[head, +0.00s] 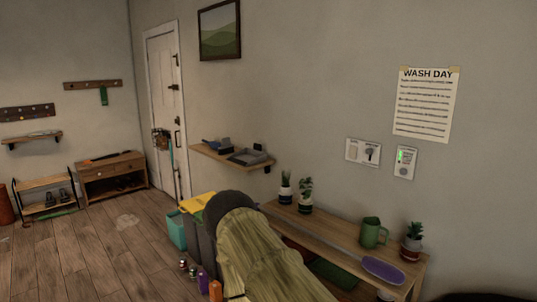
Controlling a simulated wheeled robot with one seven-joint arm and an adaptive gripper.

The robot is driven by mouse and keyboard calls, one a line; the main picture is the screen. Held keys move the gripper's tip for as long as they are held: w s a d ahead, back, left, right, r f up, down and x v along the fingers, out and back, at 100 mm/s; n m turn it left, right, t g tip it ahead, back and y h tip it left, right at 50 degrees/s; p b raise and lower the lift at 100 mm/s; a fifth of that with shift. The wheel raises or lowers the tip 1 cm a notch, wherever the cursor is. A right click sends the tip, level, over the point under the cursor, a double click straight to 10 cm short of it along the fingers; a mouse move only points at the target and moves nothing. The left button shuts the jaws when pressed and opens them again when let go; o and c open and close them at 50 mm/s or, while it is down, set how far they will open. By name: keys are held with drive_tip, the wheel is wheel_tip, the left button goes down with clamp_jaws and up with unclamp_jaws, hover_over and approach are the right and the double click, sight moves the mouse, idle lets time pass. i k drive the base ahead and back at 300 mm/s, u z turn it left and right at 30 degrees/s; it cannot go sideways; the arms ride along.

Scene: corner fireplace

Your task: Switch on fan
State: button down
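No fan shows in the head view. Two pale control plates are on the wall right of centre, above the wooden bench. The wider plate (363,152) has a dark switch or knob on its right part and small markings on its left. The narrower plate (404,162) has a lit green indicator at its upper left and a round grey part below. Their labels are too small to read, so I cannot tell which one belongs to the fan. My gripper is not in view.
A wooden bench (335,236) below the plates bears potted plants, a green mug (373,233) and a purple oval item (383,271). An olive draped object (262,255) and bins (200,220) stand at its left. Wooden floor (80,265) is open at left.

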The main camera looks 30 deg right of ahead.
sight(354, 150)
drive_tip(key=u, duration=0.35)
drive_tip(key=i, duration=1.3)
drive_tip(key=z, duration=0.65)
drive_tip(key=i, duration=0.95)
drive_tip(key=z, duration=1)
